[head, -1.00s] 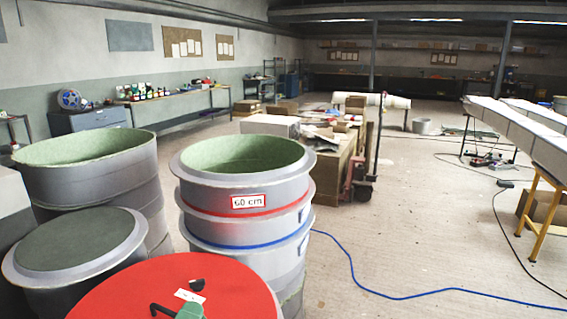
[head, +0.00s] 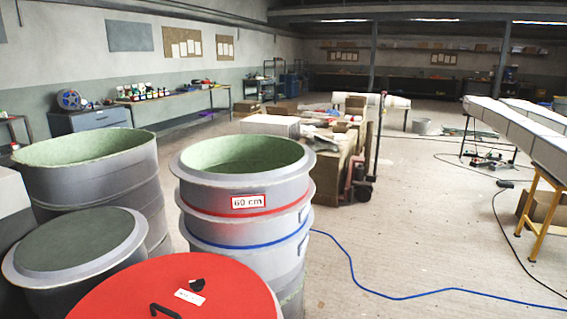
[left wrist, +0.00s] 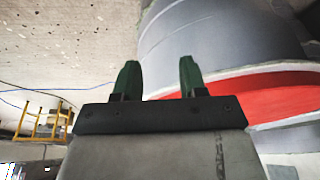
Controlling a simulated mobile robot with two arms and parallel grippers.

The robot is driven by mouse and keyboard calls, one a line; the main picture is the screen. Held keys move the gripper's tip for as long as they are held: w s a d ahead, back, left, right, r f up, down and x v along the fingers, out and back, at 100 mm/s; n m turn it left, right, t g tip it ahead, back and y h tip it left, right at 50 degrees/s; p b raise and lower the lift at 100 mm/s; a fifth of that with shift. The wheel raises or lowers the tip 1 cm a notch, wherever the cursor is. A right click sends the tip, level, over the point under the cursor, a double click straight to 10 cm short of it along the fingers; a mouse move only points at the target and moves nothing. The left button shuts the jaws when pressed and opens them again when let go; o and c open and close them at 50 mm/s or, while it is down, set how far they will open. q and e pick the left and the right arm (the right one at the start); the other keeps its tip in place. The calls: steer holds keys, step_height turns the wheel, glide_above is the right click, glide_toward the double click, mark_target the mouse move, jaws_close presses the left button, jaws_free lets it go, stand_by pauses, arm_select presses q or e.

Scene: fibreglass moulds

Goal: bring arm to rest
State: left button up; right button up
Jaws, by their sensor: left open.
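My left gripper (left wrist: 158,80) shows in the left wrist view with its two green fingers apart and nothing between them. Behind it in that view are a grey mould (left wrist: 215,35) and a red surface (left wrist: 270,90). The gripper looks apart from both. Neither of my grippers shows in the head view now. The head view shows the red round lid (head: 180,290) with a black handle at the bottom, unobstructed.
A stacked grey mould labelled 60 cm (head: 245,180) stands behind the red lid. Other grey moulds (head: 95,180) stand at left. A blue cable (head: 400,297) crosses the floor. A laden pallet truck (head: 362,180) stands mid-room. Floor at right front is largely clear.

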arm_select(q)
step_height(320, 180, down, 22)
steer(key=s+g, duration=0.1)
steer(key=s, duration=0.2)
steer(key=s+a+f+g, duration=0.1)
steer(key=s+a+f, duration=0.2)
steer(key=s+f, duration=1.2)
steer(key=shift+s, duration=0.15)
